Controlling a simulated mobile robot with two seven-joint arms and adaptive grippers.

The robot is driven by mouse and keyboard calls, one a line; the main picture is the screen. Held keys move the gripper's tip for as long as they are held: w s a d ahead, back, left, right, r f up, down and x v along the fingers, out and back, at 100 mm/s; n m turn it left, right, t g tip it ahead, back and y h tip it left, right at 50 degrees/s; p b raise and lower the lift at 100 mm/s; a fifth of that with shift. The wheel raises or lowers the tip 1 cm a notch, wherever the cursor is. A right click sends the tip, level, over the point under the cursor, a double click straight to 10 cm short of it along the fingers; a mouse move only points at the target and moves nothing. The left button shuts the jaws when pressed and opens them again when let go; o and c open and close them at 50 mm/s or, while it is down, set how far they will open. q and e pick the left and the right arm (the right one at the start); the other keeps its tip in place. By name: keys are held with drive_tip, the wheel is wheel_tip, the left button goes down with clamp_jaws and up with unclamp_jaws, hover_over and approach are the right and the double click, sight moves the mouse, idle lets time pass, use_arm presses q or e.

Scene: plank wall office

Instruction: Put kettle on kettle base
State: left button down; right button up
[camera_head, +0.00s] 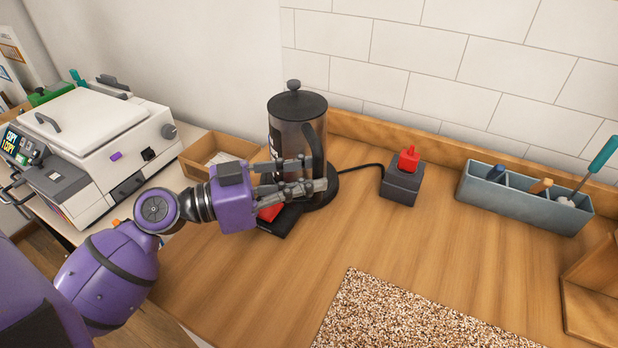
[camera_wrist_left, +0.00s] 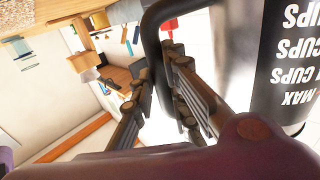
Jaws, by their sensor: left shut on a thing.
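The kettle (camera_head: 287,133), a dark translucent cylinder with a black lid and black handle, is upright at the back of the wooden counter. Its body with cup markings shows in the left wrist view (camera_wrist_left: 290,75). The black kettle base (camera_head: 323,201), with a red switch (camera_head: 270,212) at its front, is directly below the kettle. My fingers hide the kettle's lower edge, so I cannot tell whether it touches the base. My left gripper (camera_head: 314,187) is shut on the kettle handle (camera_wrist_left: 150,45). My right gripper is out of view.
A dark block with a red plug (camera_head: 402,178) joins the base by a black cord. A blue-grey organizer (camera_head: 520,208) stands back right, a speckled mat (camera_head: 400,315) lies in front. A cardboard box (camera_head: 195,160) and a copier (camera_head: 85,140) are left. The middle counter is clear.

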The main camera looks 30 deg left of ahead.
use_arm(q)
drive_tip(key=c, duration=2)
unclamp_jaws()
drive_tip(key=shift+o, duration=1.4)
drive_tip(key=b+v, duration=0.2)
drive_tip(key=v, duration=1)
drive_tip(key=shift+r, duration=0.1)
